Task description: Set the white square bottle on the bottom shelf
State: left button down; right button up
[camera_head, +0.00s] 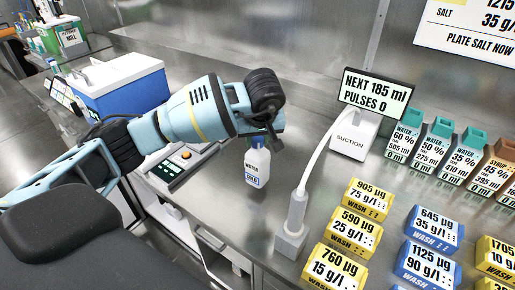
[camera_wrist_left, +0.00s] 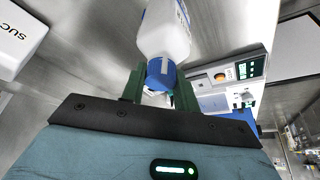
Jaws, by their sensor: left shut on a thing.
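The white square bottle (camera_head: 257,166) has a label reading WATER, with a blue band. It hangs upright under my left gripper (camera_head: 264,130) in the head view, over the steel counter near its front edge. The left wrist view shows the same bottle (camera_wrist_left: 165,35) with its blue cap (camera_wrist_left: 161,73) between the green fingers of my left gripper (camera_wrist_left: 157,90), which are shut on it. I cannot tell whether its base touches the counter. A bottom shelf is not clearly shown; part of the space below the counter shows at the lower left. My right gripper is not in view.
A device with a screen and orange knob (camera_head: 184,158) stands left of the bottle. A suction wand in its stand (camera_head: 291,240) and the SUCTION unit (camera_head: 354,135) stand to the right. Several yellow and blue wash boxes (camera_head: 355,232) fill the right front. A blue-and-white box (camera_head: 120,88) stands behind my arm.

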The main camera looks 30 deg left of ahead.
pick_arm(q)
jog(key=shift+f, duration=1.8)
jog(key=c, duration=1.1)
grip_release()
jog(key=shift+s+f, duration=0.1)
jog(key=shift+o, duration=0.2)
jog(key=shift+d+r, duration=0.15)
jog(key=shift+r, duration=0.4)
jog(key=shift+o, duration=0.2)
jog(key=v, duration=1.1)
jog(key=shift+p, duration=0.4)
